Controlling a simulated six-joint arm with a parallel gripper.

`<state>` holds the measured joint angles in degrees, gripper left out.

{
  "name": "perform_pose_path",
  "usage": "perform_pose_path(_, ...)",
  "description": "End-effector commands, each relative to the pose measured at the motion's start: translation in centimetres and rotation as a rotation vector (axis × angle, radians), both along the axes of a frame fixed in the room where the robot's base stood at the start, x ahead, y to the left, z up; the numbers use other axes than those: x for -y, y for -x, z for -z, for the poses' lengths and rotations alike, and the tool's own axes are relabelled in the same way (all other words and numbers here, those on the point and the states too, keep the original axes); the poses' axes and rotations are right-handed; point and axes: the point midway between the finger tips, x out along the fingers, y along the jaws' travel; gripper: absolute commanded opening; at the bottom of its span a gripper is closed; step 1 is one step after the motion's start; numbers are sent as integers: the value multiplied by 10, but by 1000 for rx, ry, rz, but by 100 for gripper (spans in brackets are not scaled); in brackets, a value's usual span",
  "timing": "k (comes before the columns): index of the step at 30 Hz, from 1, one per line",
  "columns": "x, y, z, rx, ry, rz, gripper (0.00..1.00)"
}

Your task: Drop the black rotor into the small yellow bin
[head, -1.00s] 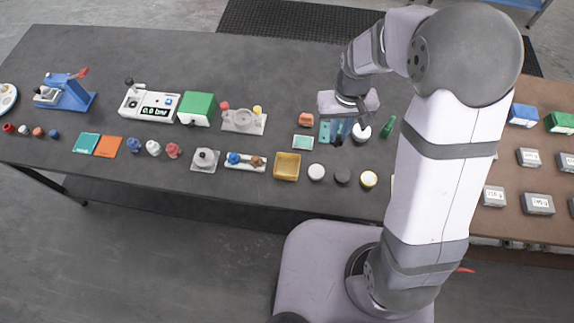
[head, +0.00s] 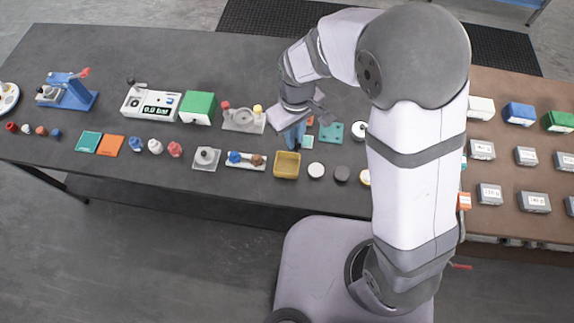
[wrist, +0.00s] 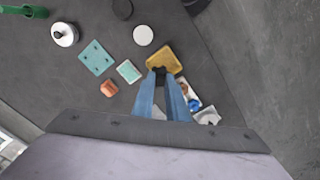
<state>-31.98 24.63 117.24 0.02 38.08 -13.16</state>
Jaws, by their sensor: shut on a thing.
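The small yellow bin (head: 287,165) stands near the front edge of the table, with its open top facing up. It also shows in the wrist view (wrist: 166,57), just beyond my fingertips. My gripper (head: 293,143) points down, a little behind the bin in the head view. In the wrist view its blue fingers (wrist: 160,77) are shut on a small dark piece, the black rotor (wrist: 159,70), which overlaps the near edge of the bin in the picture. The rotor is hidden in the head view. I cannot tell its exact height above the table.
A white plate with blue and brown knobs (head: 246,161) stands left of the bin. A white disc (head: 316,171) and a dark disc (head: 341,174) lie to its right. A teal plate (head: 331,132) and a grey fixture (head: 243,119) stand behind.

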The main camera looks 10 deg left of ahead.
Motion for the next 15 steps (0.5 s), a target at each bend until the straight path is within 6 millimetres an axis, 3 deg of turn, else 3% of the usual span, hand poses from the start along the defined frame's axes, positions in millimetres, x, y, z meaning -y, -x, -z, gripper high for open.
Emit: perform_pose_path(15, 0, 0, 46, -1, 1, 2, 0)
